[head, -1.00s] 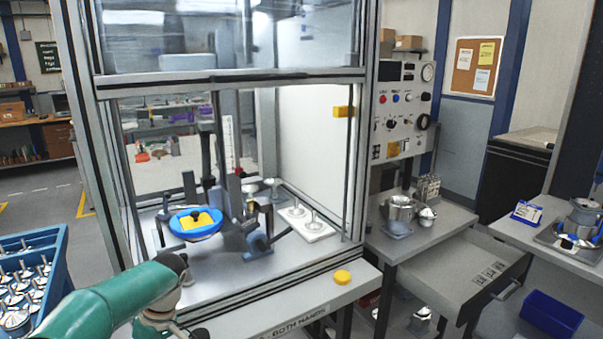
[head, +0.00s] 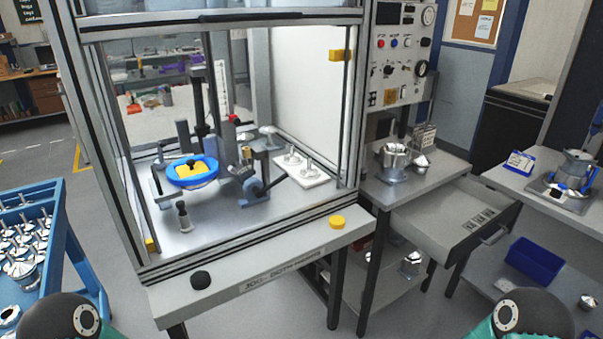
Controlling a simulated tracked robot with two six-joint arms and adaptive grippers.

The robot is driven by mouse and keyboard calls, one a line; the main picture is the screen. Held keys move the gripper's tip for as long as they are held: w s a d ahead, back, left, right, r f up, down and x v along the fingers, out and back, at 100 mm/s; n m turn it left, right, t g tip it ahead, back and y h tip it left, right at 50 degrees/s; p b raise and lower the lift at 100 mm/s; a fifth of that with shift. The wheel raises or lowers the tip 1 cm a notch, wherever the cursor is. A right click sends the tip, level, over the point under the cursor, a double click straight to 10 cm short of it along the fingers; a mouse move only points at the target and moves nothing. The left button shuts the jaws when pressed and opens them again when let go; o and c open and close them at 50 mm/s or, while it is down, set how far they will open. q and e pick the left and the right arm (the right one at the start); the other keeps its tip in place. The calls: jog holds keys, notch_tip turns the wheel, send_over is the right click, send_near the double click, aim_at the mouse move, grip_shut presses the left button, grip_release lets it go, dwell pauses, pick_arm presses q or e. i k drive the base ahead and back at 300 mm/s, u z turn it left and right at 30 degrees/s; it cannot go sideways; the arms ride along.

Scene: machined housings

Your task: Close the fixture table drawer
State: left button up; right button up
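The fixture table (head: 427,165) stands right of the framed press cell. Its drawer (head: 447,220) is pulled out toward the front right, with a few small dark-marked items (head: 478,219) lying inside. The drawer's bar handle (head: 494,236) is on its front face. Parts of my two arms show at the bottom left and bottom right edges. Neither gripper shows in the view.
The press cell's front ledge (head: 262,280) carries a yellow button (head: 337,222) and a black button (head: 201,280). A side table (head: 551,195) stands right of the drawer, above a blue bin (head: 534,260). A blue cart (head: 60,230) with metal parts stands left.

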aim_at(432, 221)
jog(key=z, duration=0.05)
jog(key=k, duration=0.5)
jog(key=z, duration=0.7)
jog(key=i, duration=1.55)
jog(key=u, duration=0.45)
